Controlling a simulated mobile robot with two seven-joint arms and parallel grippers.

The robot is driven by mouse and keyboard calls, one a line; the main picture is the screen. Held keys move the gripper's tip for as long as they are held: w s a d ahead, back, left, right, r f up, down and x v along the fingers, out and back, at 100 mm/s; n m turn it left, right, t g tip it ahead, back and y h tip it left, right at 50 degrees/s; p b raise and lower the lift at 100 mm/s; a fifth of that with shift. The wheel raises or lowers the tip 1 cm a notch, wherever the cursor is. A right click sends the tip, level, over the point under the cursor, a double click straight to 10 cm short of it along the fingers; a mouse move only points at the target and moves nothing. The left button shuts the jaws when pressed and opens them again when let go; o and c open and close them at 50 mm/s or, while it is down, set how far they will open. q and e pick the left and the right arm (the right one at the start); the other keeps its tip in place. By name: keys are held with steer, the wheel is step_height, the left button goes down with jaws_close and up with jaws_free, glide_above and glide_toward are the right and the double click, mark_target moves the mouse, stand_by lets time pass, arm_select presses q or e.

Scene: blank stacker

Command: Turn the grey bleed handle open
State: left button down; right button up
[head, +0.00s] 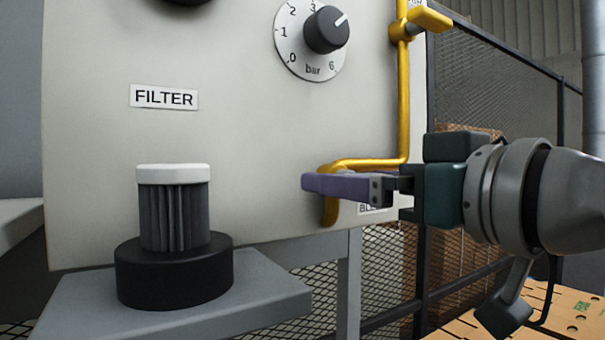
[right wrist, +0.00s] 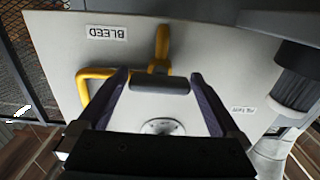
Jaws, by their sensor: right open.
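The grey bleed handle (right wrist: 160,85) shows in the right wrist view as a short dark grey bar lying across the picture, at the yellow pipe (right wrist: 92,75). The BLEED label (right wrist: 107,32) is upside down beyond it. My right gripper (right wrist: 158,77) is open, with one purple finger at each end of the bar. I cannot tell whether they touch it. In the head view my right gripper (head: 308,183) reaches in from the right, level, in front of the pipe's lower end. It hides the handle and part of the BLEED label (head: 373,209). My left gripper is not in view.
The pale panel (head: 230,140) carries a bar dial (head: 326,30) and a FILTER label (head: 164,97). A filter cartridge (head: 174,215) stands in a black base on a grey shelf (head: 75,305). Mesh fencing (head: 495,75) and cardboard boxes (head: 560,310) are at the right.

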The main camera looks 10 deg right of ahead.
steer(key=shift+c, duration=0.4)
steer(key=shift+c, duration=0.7)
steer(key=c, duration=0.9)
